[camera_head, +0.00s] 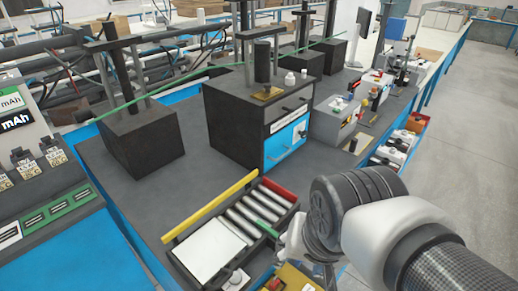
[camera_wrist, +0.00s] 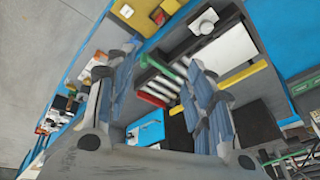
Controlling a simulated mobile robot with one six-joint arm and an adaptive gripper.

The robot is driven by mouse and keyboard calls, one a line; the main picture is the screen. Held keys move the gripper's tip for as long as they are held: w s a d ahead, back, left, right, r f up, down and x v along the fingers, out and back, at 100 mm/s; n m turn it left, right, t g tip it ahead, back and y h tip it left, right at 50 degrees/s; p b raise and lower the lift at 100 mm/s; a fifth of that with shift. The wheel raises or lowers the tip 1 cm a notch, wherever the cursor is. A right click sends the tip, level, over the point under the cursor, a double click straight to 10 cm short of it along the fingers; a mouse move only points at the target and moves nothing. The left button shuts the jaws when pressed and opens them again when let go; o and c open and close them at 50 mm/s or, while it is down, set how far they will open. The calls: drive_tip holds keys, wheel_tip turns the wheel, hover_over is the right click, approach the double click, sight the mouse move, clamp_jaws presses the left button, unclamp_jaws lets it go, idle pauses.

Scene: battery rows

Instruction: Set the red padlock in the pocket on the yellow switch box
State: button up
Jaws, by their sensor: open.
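A yellow box (camera_head: 296,280), which looks like the switch box, is at the bottom edge of the head view, partly cut off and beside my arm. A small reddish item (camera_head: 275,284) is at its left side; I cannot tell whether it is the padlock. No pocket can be made out.
A dark tray (camera_head: 172,243) with several grey cylinders, a white pad and a red end piece lies left of my arm. A black cabinet (camera_head: 236,128) with a blue drawer stands behind it. Small bins (camera_head: 392,152) line the bench's right edge. The grey floor is open at right.

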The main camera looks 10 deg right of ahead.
drive_tip(key=s+n, duration=0.1)
drive_tip(key=s+r+n, duration=0.1)
drive_tip(key=n, duration=0.1)
drive_tip(key=s+n, duration=0.1)
drive_tip(key=shift+s+r+n+t, duration=0.2)
drive_tip(key=shift+r+n+t, duration=0.1)
drive_tip(key=shift+t, duration=0.1)
idle(0.9)
